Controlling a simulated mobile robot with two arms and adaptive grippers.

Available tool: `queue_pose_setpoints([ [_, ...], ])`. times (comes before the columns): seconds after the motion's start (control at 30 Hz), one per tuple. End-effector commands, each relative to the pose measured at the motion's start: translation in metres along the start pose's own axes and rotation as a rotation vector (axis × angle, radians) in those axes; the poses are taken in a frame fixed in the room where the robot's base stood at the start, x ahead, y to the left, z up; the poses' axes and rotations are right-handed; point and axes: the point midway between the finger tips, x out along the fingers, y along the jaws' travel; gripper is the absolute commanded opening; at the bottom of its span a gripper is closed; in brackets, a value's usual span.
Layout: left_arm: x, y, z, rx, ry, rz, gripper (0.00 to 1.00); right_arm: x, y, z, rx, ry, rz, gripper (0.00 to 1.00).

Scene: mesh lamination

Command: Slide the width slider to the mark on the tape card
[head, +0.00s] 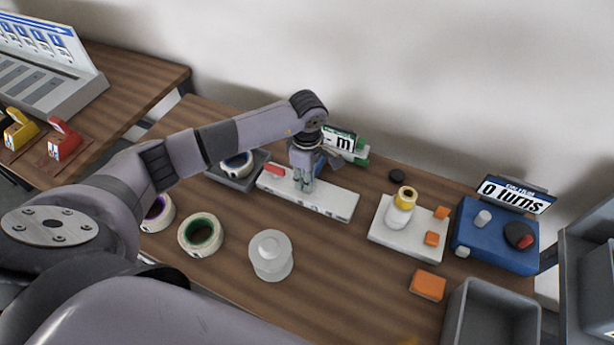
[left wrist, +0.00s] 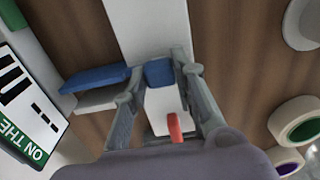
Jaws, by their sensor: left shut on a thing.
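A long white bar-like base (head: 335,204) lies on the table, with a red piece (head: 275,170) near its left end. The red piece also shows in the left wrist view (left wrist: 174,126). My left gripper (head: 303,186) points down over the base. In the left wrist view its fingers are shut on a small blue slider block (left wrist: 158,72) on the white strip. A longer blue piece (left wrist: 95,78) lies beside the fingers; whether it joins the block is unclear. The card (head: 339,139) stands behind the base, its text partly hidden. My right gripper is not in view.
A grey tray (head: 236,183) with a tape roll is left of the base. A green-cored tape roll (head: 200,235) and a white round container (head: 270,257) stand in front. A white board (head: 398,245) and a blue box (head: 494,240) are at right.

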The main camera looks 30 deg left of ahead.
Motion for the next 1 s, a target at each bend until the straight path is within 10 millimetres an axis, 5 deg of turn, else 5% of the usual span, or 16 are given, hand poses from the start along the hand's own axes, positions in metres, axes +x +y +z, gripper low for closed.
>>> queue_pose_setpoints([
  [0.53, -0.001, 0.001, 0.001, 0.0, 0.0, 0.002, 0.0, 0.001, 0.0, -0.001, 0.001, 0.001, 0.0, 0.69],
  [0.8, 0.002, 0.001, 0.039, 0.005, -0.006, 0.003, 0.0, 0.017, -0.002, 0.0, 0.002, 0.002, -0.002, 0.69],
  [1.0, -0.001, 0.001, 0.041, 0.0, -0.001, 0.002, 0.0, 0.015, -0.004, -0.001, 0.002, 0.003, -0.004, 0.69],
])
